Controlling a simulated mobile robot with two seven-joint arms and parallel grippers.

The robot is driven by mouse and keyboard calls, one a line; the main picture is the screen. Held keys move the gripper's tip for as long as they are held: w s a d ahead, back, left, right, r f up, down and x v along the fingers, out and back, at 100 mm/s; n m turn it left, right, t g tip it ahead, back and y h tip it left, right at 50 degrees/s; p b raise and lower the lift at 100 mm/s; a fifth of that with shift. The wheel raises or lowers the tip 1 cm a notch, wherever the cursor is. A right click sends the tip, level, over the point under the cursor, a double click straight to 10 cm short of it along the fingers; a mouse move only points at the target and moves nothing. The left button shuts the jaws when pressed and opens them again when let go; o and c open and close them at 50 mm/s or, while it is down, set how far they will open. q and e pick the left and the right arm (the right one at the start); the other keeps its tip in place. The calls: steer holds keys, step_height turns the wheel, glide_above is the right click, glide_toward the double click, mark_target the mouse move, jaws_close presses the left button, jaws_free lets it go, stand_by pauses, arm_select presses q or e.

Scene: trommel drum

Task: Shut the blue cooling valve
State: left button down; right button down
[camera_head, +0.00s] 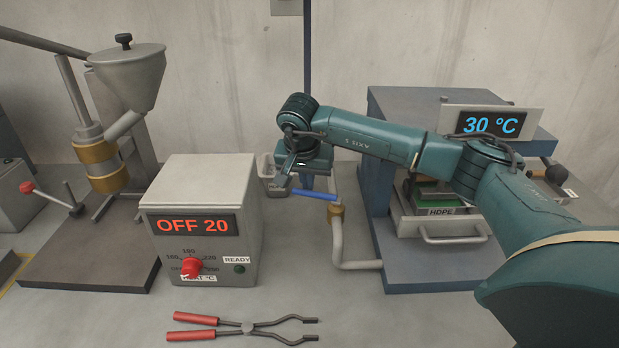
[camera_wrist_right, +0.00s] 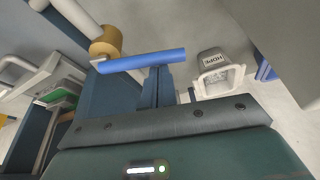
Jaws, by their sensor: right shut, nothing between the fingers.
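The blue valve lever (camera_head: 314,194) sticks out to the left from a brass fitting (camera_head: 336,212) on a grey pipe, roughly crosswise to the upright pipe below it. In the right wrist view, the lever (camera_wrist_right: 145,60) runs rightward from the brass fitting (camera_wrist_right: 106,42). My right gripper (camera_head: 307,183) is shut and empty, right by the lever. Its closed fingertips (camera_wrist_right: 158,72) in the wrist view meet the lever's edge near its middle; I cannot tell whether they touch it. My left gripper is not in view.
The blue-grey press (camera_head: 430,275) with a 30 °C display (camera_head: 486,122) stands right of the pipe. A control box (camera_head: 200,220) reading OFF 20 stands to the left. Red-handled tongs (camera_head: 245,328) lie in front. A small pale bin (camera_wrist_right: 213,75) sits behind the lever.

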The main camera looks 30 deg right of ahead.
steer(key=shift+s+a+n+y, duration=0.35)
steer(key=shift+a+n, duration=0.1)
steer(key=shift+n, duration=0.45)
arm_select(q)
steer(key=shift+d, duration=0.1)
arm_select(e)
steer(key=shift+s+a+n+t, duration=0.2)
steer(key=shift+n+t, duration=0.1)
steer(key=shift+n, duration=0.1)
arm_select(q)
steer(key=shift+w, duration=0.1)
